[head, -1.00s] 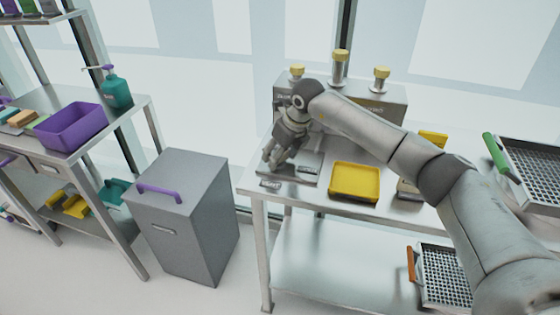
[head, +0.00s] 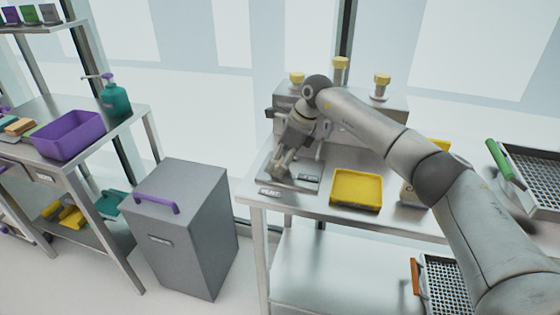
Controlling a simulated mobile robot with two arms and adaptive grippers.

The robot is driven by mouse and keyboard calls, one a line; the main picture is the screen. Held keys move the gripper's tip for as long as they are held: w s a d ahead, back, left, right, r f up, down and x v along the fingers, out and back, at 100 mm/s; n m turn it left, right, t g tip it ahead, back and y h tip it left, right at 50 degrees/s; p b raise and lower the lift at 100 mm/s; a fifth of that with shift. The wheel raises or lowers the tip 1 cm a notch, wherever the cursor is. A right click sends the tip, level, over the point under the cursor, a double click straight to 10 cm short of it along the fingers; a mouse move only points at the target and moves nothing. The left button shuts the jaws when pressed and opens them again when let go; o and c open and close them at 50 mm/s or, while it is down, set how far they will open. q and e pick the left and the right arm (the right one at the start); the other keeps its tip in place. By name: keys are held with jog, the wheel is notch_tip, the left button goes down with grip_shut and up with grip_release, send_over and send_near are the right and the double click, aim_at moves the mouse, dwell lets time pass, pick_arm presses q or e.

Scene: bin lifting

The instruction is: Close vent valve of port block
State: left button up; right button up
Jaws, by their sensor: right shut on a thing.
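The grey port block (head: 392,100) stands at the back of the steel table, with three yellow-capped fittings (head: 340,68) on top. A low grey plate (head: 300,182) lies at the table's front left, with a label reading VENT (head: 270,192) at its front edge. My right gripper (head: 279,169) points down at this plate, just behind the label. Its fingers are closed together on something small. The fingers and wrist hide what they hold, so I cannot make out the valve's shape or position. My left gripper is out of view.
A yellow tray (head: 356,188) sits just right of the plate. A basket with a green handle (head: 500,158) is at the table's right. A grey bin with a purple handle (head: 157,203) stands on the floor left of the table. My forearm crosses above the table.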

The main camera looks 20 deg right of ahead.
jog(key=shift+r, duration=0.15)
jog(key=o, duration=1)
jog(key=v, duration=1.1)
jog(key=shift+d+r, duration=0.15)
jog(key=shift+r, duration=0.25)
jog(key=shift+s, duration=0.1)
